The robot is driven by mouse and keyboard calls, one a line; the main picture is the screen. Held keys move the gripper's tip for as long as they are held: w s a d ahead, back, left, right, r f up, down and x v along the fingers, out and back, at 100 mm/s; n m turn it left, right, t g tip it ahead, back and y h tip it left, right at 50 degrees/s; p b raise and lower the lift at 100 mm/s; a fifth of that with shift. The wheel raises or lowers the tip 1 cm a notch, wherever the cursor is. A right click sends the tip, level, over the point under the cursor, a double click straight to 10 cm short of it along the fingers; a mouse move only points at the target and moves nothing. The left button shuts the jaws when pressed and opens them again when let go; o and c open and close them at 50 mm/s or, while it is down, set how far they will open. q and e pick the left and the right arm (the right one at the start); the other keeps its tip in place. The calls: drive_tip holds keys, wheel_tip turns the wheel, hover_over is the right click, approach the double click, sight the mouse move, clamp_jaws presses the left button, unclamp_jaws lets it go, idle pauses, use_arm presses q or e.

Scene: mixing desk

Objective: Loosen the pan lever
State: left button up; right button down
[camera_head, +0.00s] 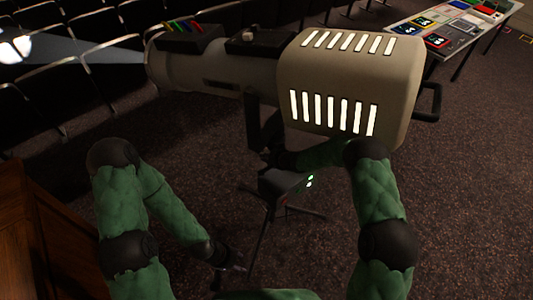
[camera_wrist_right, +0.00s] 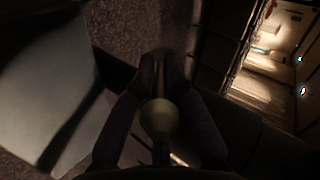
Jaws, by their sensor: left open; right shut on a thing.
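The pan lever (camera_wrist_right: 157,117) shows in the right wrist view as a pale rod with a round knob. My right gripper (camera_wrist_right: 161,68) is shut around it, with one finger on each side. In the head view my right forearm reaches left under the big followspot lamp (camera_head: 345,60), to the foot of its dark yoke (camera_head: 256,120). The lever and the fingertips are too dark to make out there. My left gripper (camera_head: 236,264) is open and empty, low beside the stand's legs.
The lamp rests on a dark stand (camera_head: 262,238) with spread legs and a box (camera_head: 283,183) with green lights. Rows of seats (camera_head: 60,90) fill the left. A table with coloured items (camera_head: 455,25) stands at the back right. Wooden furniture (camera_head: 45,240) is at lower left. Carpet is open at right.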

drive_tip(key=shift+s+a+f+g+p, duration=0.2)
drive_tip(key=shift+s+a+g+p, duration=0.1)
drive_tip(key=shift+p, duration=0.2)
drive_tip(key=c, duration=1.3)
unclamp_jaws()
drive_tip(key=shift+r, duration=0.15)
drive_tip(key=shift+w, duration=0.1)
drive_tip(key=shift+d+r, duration=0.1)
drive_tip(key=shift+d, duration=0.05)
drive_tip(key=shift+s+d+r, duration=0.25)
drive_tip(key=shift+d+r, duration=0.05)
drive_tip(key=shift+r, duration=0.1)
drive_tip(key=v, duration=1)
drive_tip(key=shift+s+r, duration=0.25)
drive_tip(key=shift+s, duration=0.15)
drive_tip(key=shift+c, duration=0.4)
